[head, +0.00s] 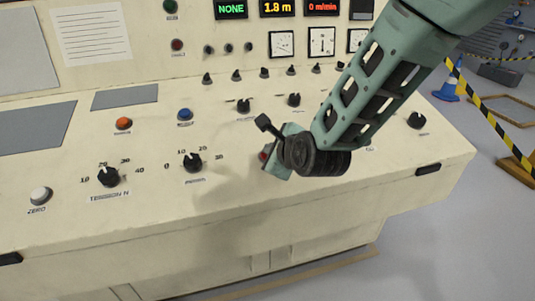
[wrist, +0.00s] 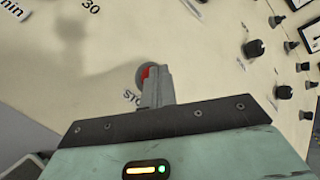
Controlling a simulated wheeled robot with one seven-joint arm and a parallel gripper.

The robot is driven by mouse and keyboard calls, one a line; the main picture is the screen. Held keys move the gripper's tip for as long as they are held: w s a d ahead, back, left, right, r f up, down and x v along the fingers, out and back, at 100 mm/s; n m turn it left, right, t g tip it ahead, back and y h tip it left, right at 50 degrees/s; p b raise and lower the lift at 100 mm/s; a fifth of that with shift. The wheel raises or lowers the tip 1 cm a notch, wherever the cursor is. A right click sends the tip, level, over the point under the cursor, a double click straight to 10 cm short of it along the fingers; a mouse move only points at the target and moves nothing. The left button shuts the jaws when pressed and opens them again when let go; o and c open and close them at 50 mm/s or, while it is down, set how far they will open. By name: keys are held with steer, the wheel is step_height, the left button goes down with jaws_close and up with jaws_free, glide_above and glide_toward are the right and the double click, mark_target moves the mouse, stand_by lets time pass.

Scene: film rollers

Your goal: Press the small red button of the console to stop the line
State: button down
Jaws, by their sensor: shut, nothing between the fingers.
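The small red button (wrist: 145,72) sits in a grey round collar on the cream console (head: 240,205). Part of a label reading "STO" shows beside it in the wrist view. My gripper (wrist: 156,72) is shut and empty, with its fingertips over the button, hiding part of it. I cannot tell whether they touch it. In the head view the red button (head: 263,156) shows just left of my gripper's teal body, and my wrist hides the area to the right. The fingertips are hard to make out there.
An orange-red button (head: 123,123), a blue button (head: 185,114) and a white button (head: 41,194) stand left of my arm. A tension knob (head: 108,177) and another knob (head: 193,163) stick up nearby. Displays above read NONE, 1.8 m and 0 m/min (head: 322,7). Striped barrier tape (head: 495,115) hangs at right.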

stand_by(0.3)
steer(key=shift+s+d+r+p, duration=0.1)
steer(key=shift+s+r+p, duration=0.1)
steer(key=shift+r+p, duration=0.45)
steer(key=shift+r, duration=0.3)
steer(key=shift+s+d+r+p, duration=0.15)
steer(key=shift+r+p, duration=0.25)
steer(key=shift+r, duration=0.4)
steer(key=shift+s+a+r+p, duration=0.1)
steer(key=shift+s+r+p, duration=0.2)
steer(key=shift+r, duration=0.45)
steer(key=shift+s+d+r+p, duration=0.1)
steer(key=shift+r+p, duration=0.35)
steer(key=shift+r, duration=0.35)
